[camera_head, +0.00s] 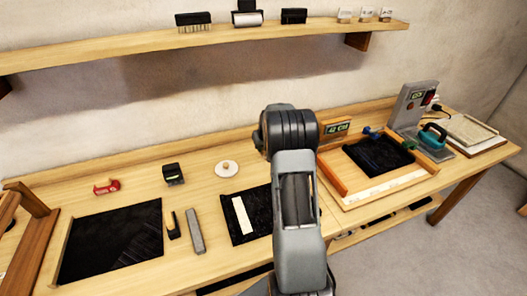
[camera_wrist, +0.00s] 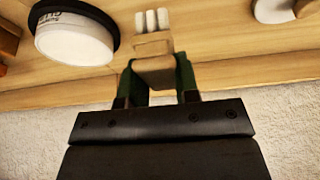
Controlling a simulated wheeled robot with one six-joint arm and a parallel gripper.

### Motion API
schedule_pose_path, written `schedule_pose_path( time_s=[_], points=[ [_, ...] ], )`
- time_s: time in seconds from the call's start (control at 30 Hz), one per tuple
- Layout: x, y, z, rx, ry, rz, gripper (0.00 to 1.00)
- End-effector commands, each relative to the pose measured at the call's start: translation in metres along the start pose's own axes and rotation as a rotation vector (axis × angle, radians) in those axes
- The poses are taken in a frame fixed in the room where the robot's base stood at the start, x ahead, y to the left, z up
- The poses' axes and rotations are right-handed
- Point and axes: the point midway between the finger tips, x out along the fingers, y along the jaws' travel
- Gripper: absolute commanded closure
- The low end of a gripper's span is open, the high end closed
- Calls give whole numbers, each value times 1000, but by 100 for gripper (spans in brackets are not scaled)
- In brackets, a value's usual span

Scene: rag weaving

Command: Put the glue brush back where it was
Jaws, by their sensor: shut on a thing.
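My gripper (camera_wrist: 155,78) has green fingers and is shut on a brown block-like piece with pale white tips, which looks like the glue brush (camera_wrist: 153,46). The brush is held over the wooden bench, near its back edge by the wall; I cannot tell if it touches anything. A white labelled pot with a black rim (camera_wrist: 75,42) stands beside it at the left of the wrist view, apart from the brush. In the head view my arm hides the gripper, brush and pot.
A white disc with a small knob (camera_head: 227,168) lies on the bench (camera_head: 205,262). Black mats (camera_head: 112,240) lie at left. A wooden frame (camera_head: 332,178), a teal-handled iron (camera_head: 432,136) and a grey control box (camera_head: 413,104) stand at right. A shelf (camera_head: 120,48) runs above.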

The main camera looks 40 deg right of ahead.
Motion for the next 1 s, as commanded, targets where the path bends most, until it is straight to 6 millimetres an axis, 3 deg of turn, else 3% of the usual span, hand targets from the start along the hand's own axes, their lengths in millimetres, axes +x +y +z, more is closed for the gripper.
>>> schedule_pose_path(
  time_s=[0.23,0.5,0.9,0.93,1.0],
  points=[
    [10,2,-3,0,0,0,97],
    [39,2,8,2,0,-1,97],
    [44,2,10,1,1,0,97],
    [44,2,10,1,1,0,70],
    [43,2,9,1,0,0,63]
  ],
)
